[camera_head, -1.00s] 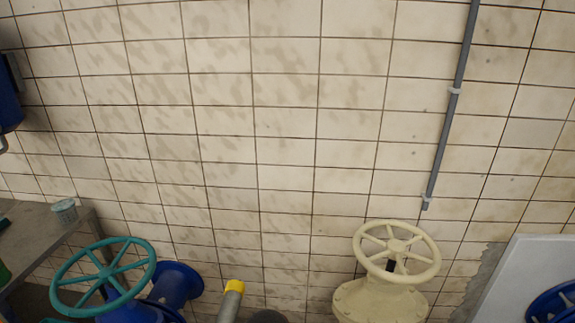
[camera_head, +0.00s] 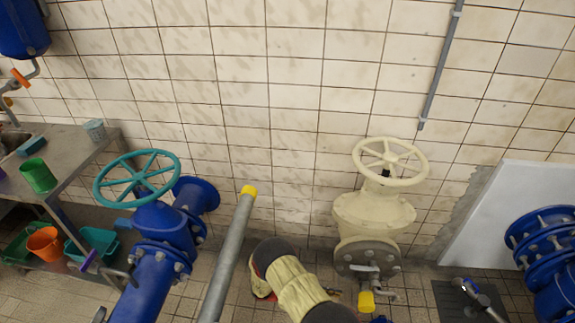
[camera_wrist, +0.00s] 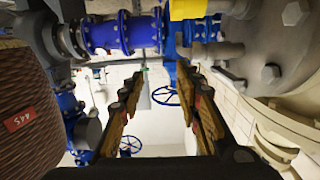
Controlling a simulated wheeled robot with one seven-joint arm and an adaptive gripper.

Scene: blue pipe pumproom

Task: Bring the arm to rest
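My gripper (camera_wrist: 160,76) shows in the wrist view with its two brown-padded fingers spread apart. Nothing is between them; a pale wall and blue valve wheels show in the distance past them. My arm (camera_head: 298,288), with cream and dark sections, shows at the bottom of the head view, in front of the floor and left of the cream valve (camera_head: 375,208). My gripper is not clearly visible in the head view. Whether my arm touches anything cannot be told.
A blue valve with a teal handwheel (camera_head: 137,179) stands left. A grey pole with a yellow cap (camera_head: 232,245) rises beside my arm. A metal table (camera_head: 85,157) with tubs is far left. Blue flanged pipes (camera_head: 548,248) and a white panel (camera_head: 500,215) are right.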

